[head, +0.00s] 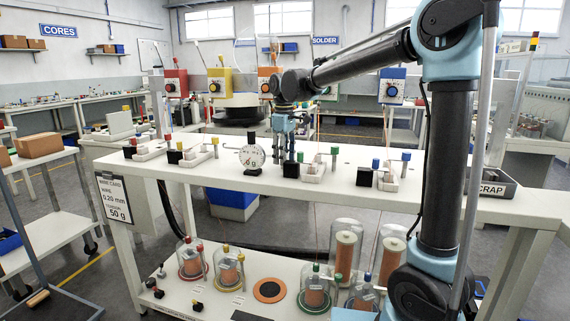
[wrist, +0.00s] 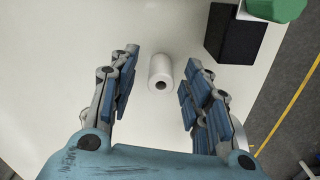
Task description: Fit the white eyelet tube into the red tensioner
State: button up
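The white eyelet tube (wrist: 160,72) is in the wrist view, a short cylinder with a dark hole in its near end. It is between my gripper's fingers (wrist: 162,62), with a gap on each side. My gripper is open and holds nothing. In the head view my gripper (head: 288,128) points down over the white bench (head: 400,207); I cannot make out the tube there. The red tensioner (head: 176,84) is a red box with a white dial, on a post at the bench's left. It is well to the left of my gripper.
Yellow (head: 219,82), orange (head: 267,84) and blue (head: 392,85) tensioners stand along the bench. A round white gauge (head: 252,156) is left of my gripper. The wrist view shows a black block (wrist: 233,40) and a green knob (wrist: 275,8). A scrap tray (head: 488,184) is at the right.

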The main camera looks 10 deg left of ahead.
grip_shut()
